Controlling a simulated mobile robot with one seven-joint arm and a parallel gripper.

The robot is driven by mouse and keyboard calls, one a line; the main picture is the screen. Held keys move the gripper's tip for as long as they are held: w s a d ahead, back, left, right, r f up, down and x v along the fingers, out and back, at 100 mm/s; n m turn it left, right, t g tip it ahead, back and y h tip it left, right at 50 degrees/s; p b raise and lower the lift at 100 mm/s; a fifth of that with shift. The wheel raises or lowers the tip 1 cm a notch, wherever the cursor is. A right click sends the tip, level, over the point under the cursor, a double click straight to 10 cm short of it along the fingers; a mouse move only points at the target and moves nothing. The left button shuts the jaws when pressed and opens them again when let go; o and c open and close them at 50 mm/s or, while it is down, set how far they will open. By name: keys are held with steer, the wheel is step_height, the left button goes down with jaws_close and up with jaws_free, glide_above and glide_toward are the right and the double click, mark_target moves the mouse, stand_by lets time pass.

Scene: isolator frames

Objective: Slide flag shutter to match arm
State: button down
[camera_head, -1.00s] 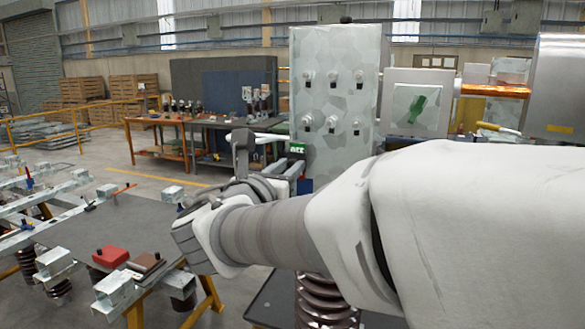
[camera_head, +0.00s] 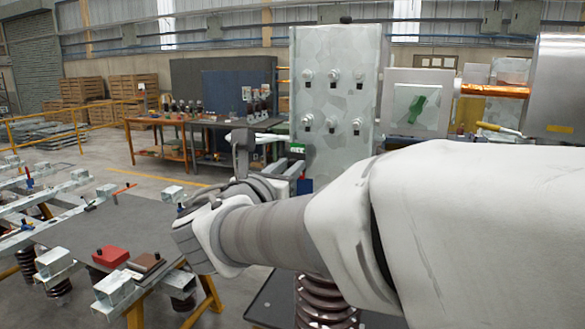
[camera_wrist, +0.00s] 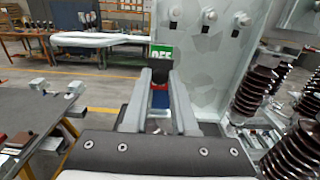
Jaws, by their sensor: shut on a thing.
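A small green plate with white lettering (camera_wrist: 161,51), which I take for the flag shutter's sign, sits just beyond my fingertips in the wrist view. It also shows at the grey cabinet's left edge in the head view (camera_head: 297,148). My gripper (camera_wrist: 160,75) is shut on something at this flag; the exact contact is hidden. A blue part (camera_wrist: 160,98) shows between the fingers. In the head view my arm hides most of the gripper. A green bar (camera_head: 417,108) lies tilted on a pale panel right of the cabinet; I cannot tell whether it is the arm.
The grey cabinet (camera_head: 336,80) with several knobs stands close in front. Brown ribbed insulators (camera_wrist: 250,88) stand right of the gripper in the wrist view. A dark table (camera_head: 100,235) with a red block (camera_head: 110,256) is at left. Open floor lies behind it.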

steer(key=shift+r+p, duration=0.65)
steer(key=shift+r, duration=0.5)
steer(key=c, duration=0.7)
jaws_free()
steer(key=shift+s+f, duration=0.1)
